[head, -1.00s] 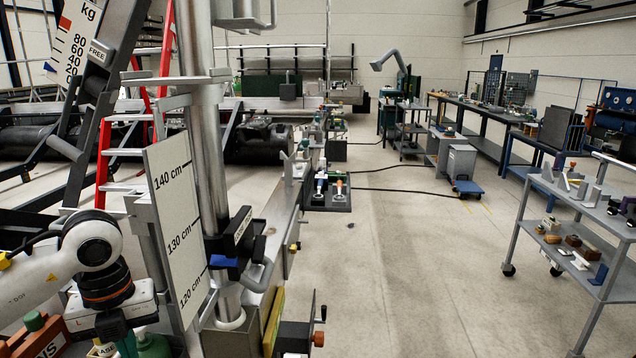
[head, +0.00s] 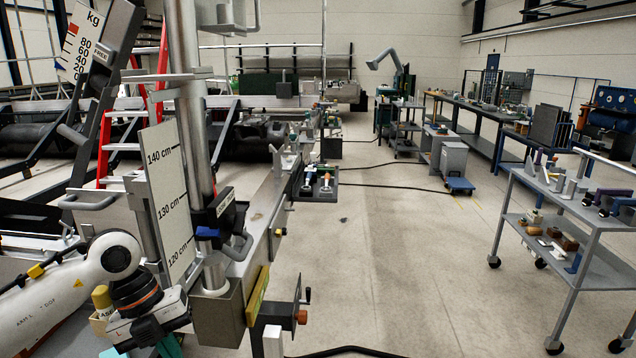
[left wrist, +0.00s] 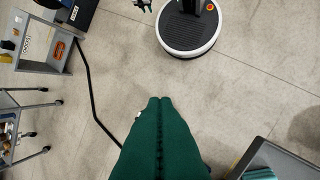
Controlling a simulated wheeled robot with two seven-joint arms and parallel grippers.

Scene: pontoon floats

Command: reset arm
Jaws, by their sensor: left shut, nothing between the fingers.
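My left arm comes in from the left in the head view. Its gripper (head: 170,346) hangs low at the bottom edge, beside the foot of the measuring post and only partly in frame. In the left wrist view the two green fingers (left wrist: 159,101) lie together at their tips, with bare floor beyond and nothing held. My right gripper does not show clearly in either view.
A height board (head: 168,200) and steel post (head: 191,110) stand close to my left arm. A grey shelf cart (head: 560,205) with small parts stands at the right. A long workbench (head: 480,108) lines the back right. The middle floor is clear, with a black cable (head: 345,350) in front.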

